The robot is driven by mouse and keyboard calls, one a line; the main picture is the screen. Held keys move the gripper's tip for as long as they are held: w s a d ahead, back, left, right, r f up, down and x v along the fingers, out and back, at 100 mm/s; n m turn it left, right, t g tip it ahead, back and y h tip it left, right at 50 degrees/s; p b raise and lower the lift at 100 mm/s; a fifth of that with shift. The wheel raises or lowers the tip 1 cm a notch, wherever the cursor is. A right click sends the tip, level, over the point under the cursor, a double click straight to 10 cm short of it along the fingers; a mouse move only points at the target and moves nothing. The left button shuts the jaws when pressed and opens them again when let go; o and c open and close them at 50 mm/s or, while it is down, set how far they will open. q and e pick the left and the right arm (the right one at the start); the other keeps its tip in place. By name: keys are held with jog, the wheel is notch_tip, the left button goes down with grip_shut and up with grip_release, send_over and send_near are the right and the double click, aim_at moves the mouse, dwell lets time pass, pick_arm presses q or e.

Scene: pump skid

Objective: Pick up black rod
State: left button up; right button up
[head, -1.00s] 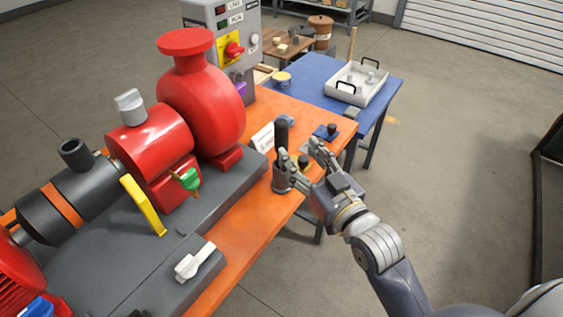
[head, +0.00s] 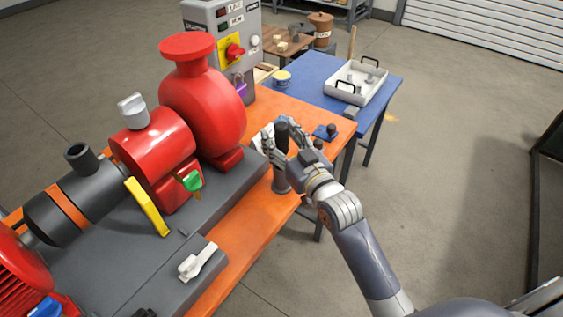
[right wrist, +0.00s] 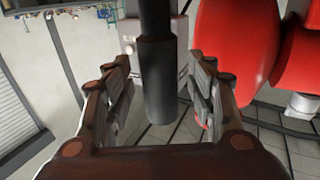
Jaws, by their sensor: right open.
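The black rod (head: 282,138) stands upright in a dark grey cylindrical holder (head: 281,178) on the orange table, right of the red pump. In the right wrist view the rod (right wrist: 160,75) runs down the middle between the two fingers. My right gripper (head: 285,135) is open around the rod's upper part, one finger on each side. In the right wrist view a gap shows between the rod and each finger of the gripper (right wrist: 160,95). My left gripper is not in view.
The red pump (head: 203,105) and its dark grey base (head: 215,185) stand close to the left. A grey control box (head: 222,40) is behind. A small blue block with a dark knob (head: 326,132) sits just right of the gripper. A blue table (head: 315,85) holds a white tray (head: 357,82).

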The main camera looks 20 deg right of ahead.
grip_shut()
jog(key=shift+r, duration=0.15)
jog(key=shift+r, duration=0.1)
